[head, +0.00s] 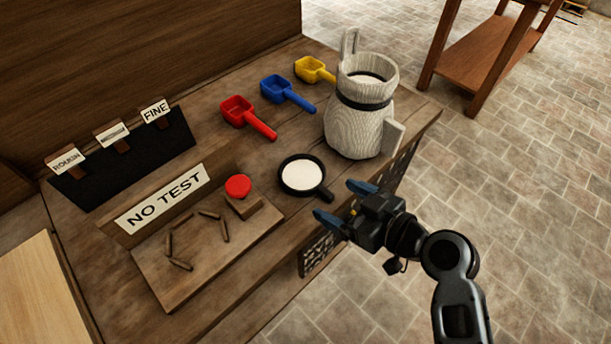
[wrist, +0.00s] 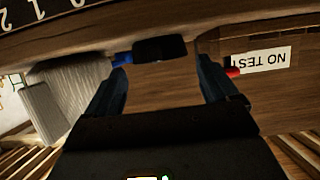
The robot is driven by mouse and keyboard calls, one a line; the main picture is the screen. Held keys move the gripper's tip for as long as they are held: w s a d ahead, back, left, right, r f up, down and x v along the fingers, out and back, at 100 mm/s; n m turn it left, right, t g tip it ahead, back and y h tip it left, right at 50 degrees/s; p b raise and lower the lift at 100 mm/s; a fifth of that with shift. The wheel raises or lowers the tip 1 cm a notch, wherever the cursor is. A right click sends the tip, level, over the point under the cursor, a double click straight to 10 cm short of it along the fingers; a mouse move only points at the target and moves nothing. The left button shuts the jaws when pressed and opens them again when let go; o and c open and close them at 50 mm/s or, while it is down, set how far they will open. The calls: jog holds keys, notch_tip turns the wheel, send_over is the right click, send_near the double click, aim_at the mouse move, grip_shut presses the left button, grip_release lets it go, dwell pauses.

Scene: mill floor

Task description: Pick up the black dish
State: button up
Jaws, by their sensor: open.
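The black dish (head: 284,184) is a small round pan with white contents and a short handle. It sits on the wooden bench near its front edge in the head view. In the wrist view it shows as a dark shape (wrist: 160,48) ahead, between the fingertips in the picture. My gripper (head: 343,201) is open and empty, just off the dish's handle end at the bench's front edge, fingers pointing toward the dish. Both fingers (wrist: 163,72) show in the wrist view, apart from the dish.
A white wooden jug (head: 357,130) stands right of the dish. Behind are red (head: 240,112), blue (head: 278,90) and yellow (head: 312,68) scoops. Left are a red button (head: 238,186), a NO TEST sign (head: 163,198) and a board with several small sticks (head: 180,265).

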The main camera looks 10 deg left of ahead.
aim_at(333, 197)
jog(key=shift+d+f+p+x, duration=0.15)
jog(key=shift+p+x, duration=0.15)
jog(key=shift+x, duration=1)
jog(key=shift+d+f+p+x, duration=0.15)
jog(key=shift+p+x, duration=0.15)
jog(key=shift+x, duration=1)
grip_shut()
jog(key=shift+w, duration=0.1)
